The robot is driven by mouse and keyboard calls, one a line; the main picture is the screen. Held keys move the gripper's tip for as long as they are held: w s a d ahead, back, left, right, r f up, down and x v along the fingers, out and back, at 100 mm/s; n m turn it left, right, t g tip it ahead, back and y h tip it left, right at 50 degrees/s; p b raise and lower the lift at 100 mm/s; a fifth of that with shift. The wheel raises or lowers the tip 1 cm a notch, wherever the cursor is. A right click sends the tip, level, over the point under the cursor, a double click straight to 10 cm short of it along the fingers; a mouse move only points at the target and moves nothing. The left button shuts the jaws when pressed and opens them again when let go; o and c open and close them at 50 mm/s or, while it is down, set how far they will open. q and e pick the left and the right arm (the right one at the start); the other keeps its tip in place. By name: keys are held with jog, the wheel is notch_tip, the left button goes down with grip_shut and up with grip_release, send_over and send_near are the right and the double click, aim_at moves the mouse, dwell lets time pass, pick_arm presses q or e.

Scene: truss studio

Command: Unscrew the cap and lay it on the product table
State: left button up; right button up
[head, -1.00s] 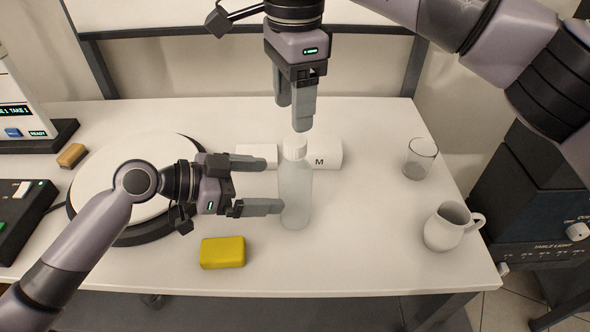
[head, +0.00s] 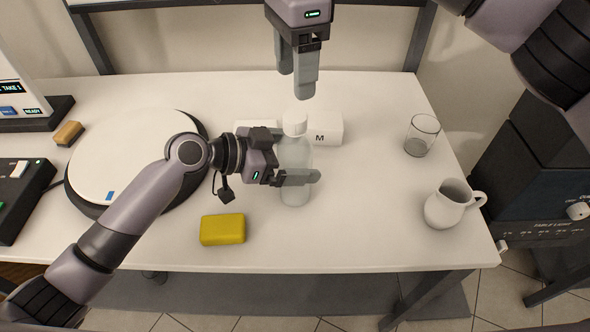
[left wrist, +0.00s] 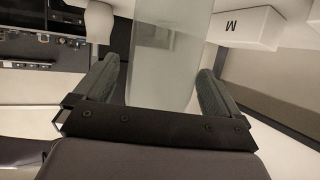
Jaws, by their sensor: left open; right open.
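A translucent bottle (head: 295,160) stands upright on the white product table (head: 330,240), with a white cap (head: 295,123) on its top. My left gripper (head: 300,157) is open around the bottle's body, one finger on each side. In the left wrist view the bottle (left wrist: 165,55) shows between the two open fingers (left wrist: 155,85), with a gap visible beside it, so it is not clamped. My right gripper (head: 296,85) is open, pointing down, above and slightly behind the cap, apart from it.
A white box marked M (head: 325,128) stands close behind the bottle. A yellow block (head: 222,229) lies front left. A round white turntable (head: 120,150) is at left. A glass (head: 421,135) and a white jug (head: 450,205) stand at right. The front middle table is clear.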

aim_at(295, 115)
pick_arm(q)
grip_shut()
pick_arm(e)
jog(key=m, duration=0.3)
jog(key=shift+m, duration=0.4)
jog(key=m, duration=0.4)
jog(key=shift+m, duration=0.3)
jog(key=m, duration=0.4)
jog(key=shift+m, duration=0.4)
jog(key=m, duration=1)
jog(key=shift+m, duration=0.3)
jog(key=m, duration=0.4)
jog(key=shift+m, duration=0.3)
jog(key=m, duration=1.1)
jog(key=shift+m, duration=0.3)
jog(key=shift+f, duration=0.3)
notch_tip(295, 115, down, 7)
jog(key=shift+f, duration=0.2)
